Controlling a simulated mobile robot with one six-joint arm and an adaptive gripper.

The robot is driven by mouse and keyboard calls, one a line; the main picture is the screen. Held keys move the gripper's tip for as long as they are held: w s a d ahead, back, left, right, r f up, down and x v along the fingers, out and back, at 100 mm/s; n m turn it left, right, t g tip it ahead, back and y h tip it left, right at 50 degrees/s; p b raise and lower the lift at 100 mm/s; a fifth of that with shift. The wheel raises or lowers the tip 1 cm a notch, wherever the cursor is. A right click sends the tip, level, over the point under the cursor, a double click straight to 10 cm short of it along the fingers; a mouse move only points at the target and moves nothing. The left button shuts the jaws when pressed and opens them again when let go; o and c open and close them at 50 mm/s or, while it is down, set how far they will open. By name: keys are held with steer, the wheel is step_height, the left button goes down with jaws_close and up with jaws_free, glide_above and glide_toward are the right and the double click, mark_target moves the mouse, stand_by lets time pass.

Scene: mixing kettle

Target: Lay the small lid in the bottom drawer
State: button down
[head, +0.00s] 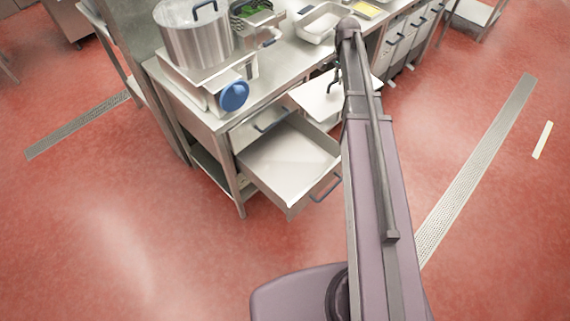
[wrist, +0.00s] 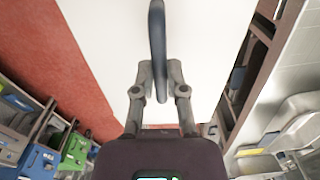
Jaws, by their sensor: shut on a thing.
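My gripper (wrist: 160,72) is shut on the dark curved handle (wrist: 157,30) of the small lid. The lid is a flat pale sheet that fills the middle of the wrist view (wrist: 110,40). In the head view the lid (head: 313,101) is held beside the counter front, beyond the open drawer, partly hidden by my arm. The bottom drawer (head: 285,160) is pulled out, and its visible floor looks empty. Its dark handle (head: 325,187) is at its front, and my arm covers its right corner.
A large pot (head: 195,40) stands on a scale with a blue round dial (head: 233,96) on the counter. Steel pans (head: 322,24) stand farther back. A closed drawer's handle (head: 274,119) shows above the open drawer. Red floor is clear at the left and front.

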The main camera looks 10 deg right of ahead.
steer(key=n+b, duration=0.2)
steer(key=b, duration=3)
glide_above(297, 171)
step_height(297, 171, down, 33)
steer(key=shift+s, duration=0.1)
steer(key=shift+f, duration=0.1)
step_height(297, 171, down, 6)
steer(key=b, duration=0.6)
steer(key=shift+f, duration=0.1)
steer(key=shift+f+b, duration=1.9)
steer(key=shift+b, duration=0.2)
steer(key=shift+f, duration=0.1)
steer(key=c, duration=0.7)
jaws_free()
